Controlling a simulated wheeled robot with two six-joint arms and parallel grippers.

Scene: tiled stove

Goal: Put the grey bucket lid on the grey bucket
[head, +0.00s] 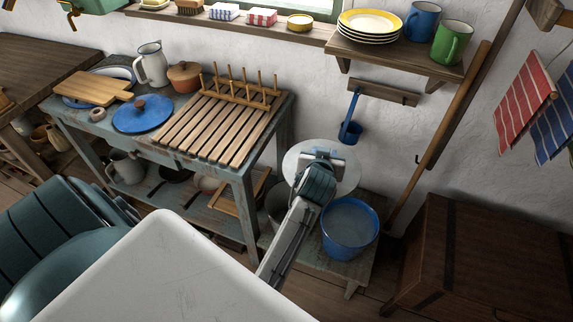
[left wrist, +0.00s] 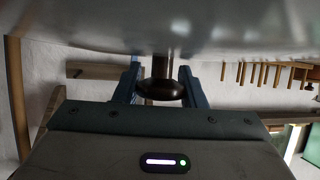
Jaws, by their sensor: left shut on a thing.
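The grey bucket lid (head: 341,181) is a pale round disc, held in the air in front of the wall in the head view. My left gripper (head: 322,157) is shut on its dark knob. In the left wrist view, the lid (left wrist: 230,30) fills the top, with the knob between the fingers of the left gripper (left wrist: 160,88). The grey bucket (head: 277,203) stands on the low bench, left of my forearm. The lid and arm hide much of it. I cannot tell the gap between lid and bucket. My right gripper is not in view.
A blue bucket (head: 350,228) stands close on the right on the low bench (head: 364,268). A blue ladle (head: 351,130) hangs on the wall behind. The blue table (head: 247,205) with a slatted rack stands left. A dark chest (head: 470,260) is at right.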

